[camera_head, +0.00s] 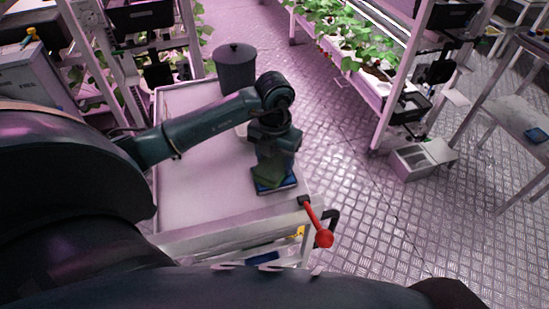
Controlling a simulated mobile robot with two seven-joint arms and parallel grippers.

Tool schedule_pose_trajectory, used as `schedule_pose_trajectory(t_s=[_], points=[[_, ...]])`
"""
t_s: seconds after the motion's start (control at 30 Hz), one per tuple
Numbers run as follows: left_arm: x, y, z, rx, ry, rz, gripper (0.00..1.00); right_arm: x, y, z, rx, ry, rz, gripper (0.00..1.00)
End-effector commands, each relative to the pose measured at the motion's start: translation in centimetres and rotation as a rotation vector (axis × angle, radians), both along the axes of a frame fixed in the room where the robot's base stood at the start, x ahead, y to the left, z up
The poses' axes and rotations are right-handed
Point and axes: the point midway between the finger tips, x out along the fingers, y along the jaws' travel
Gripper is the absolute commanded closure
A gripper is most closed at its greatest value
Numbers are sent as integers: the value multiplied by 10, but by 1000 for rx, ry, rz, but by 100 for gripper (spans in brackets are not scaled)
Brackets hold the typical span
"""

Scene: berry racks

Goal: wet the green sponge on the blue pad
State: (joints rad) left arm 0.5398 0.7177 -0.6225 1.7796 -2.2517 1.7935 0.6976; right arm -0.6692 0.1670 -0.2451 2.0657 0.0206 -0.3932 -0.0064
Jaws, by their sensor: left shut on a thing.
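The blue pad (275,187) lies on the white cart top, near its front right corner. The green sponge (267,176) is at the pad, under my left gripper (272,165), which points down and is shut on it. The sponge appears to be on or just above the pad; I cannot tell whether they touch. The gripper and wrist hide part of the sponge and the far part of the pad. My right gripper is not in view.
A dark lidded bin (235,68) stands at the cart's back. A pale round item behind my wrist is mostly hidden. A red-knobbed lever (323,238) sticks out at the cart's front right corner. The left-middle of the cart top (190,190) is clear.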

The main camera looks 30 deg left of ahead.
Motion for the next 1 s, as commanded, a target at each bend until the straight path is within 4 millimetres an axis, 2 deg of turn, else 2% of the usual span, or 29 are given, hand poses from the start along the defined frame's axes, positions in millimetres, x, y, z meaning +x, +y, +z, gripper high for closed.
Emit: schedule_pose_trajectory(t_s=[1.0], points=[[0,0,-10,0,0,0,61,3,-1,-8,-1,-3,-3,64]])
